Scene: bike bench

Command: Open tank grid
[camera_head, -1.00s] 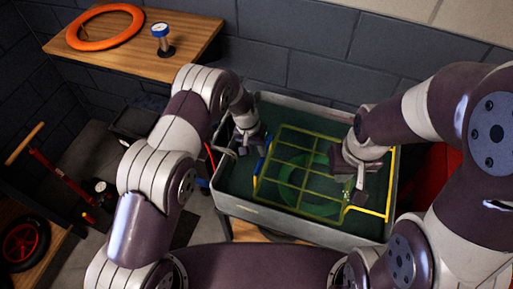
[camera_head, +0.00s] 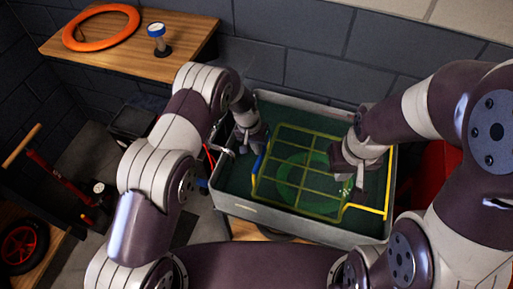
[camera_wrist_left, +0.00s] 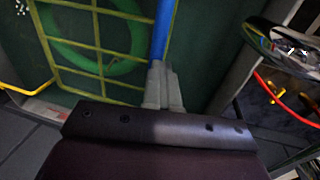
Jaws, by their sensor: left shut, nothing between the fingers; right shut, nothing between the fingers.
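The yellow tank grid (camera_head: 323,158) lies in the grey tank (camera_head: 290,226), with a green ring (camera_head: 307,178) beneath it. The grid has a blue grip (camera_head: 257,163) on its left side and a yellow bar at its right. My left gripper (camera_head: 248,148) is inside the tank at the grid's left side. In the left wrist view its shut fingers (camera_wrist_left: 162,85) are at the lower end of the blue grip (camera_wrist_left: 162,35); I cannot tell whether they touch it. My right gripper (camera_head: 359,185) is shut over the grid's right part, and its arm hides that part.
A red floor pump (camera_head: 62,178) and a wheel (camera_head: 22,247) are at the left. A red object (camera_head: 438,178) stands right of the tank.

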